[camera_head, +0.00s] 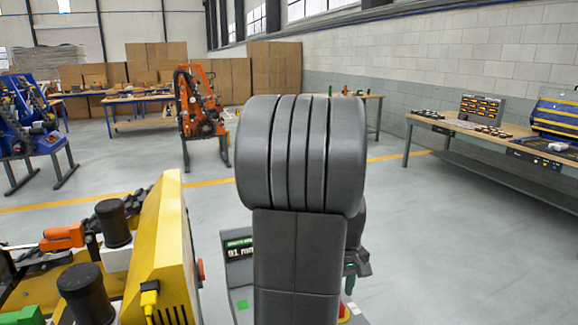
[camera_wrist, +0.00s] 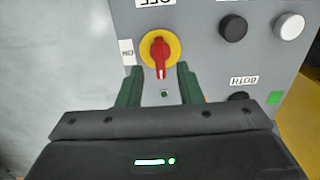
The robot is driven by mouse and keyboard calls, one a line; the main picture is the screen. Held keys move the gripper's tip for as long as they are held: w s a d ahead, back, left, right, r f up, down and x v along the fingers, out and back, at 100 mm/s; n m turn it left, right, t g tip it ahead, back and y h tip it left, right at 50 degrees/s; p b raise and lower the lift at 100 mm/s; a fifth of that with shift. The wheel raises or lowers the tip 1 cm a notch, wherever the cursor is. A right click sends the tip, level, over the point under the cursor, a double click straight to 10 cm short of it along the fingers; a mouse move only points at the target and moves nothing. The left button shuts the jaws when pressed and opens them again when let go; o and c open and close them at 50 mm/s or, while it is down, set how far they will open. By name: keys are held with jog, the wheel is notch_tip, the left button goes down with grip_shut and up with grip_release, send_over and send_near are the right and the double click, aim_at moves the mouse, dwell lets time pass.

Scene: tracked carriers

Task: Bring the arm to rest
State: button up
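In the wrist view my gripper (camera_wrist: 158,74) has its two green fingers spread apart, with nothing held between them. A grey control panel (camera_wrist: 198,65) lies in front of it. A red rotary knob on a yellow disc (camera_wrist: 147,45) is just beyond the fingertips, centred between them; I cannot tell whether they touch it. In the head view my dark arm fills the middle and hides most of the gripper and the panel. A bit of green finger (camera_head: 349,286) shows low at its right.
A yellow machine (camera_head: 165,240) with black cylinders (camera_head: 85,290) stands close on the left. A display reading 91 mm (camera_head: 239,250) is beside my arm. A workbench (camera_head: 490,150) runs along the right wall. An orange machine (camera_head: 200,105) stands farther back. Floor at right is clear.

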notch_tip(320, 180, down, 4)
jog(key=shift+f, duration=0.25)
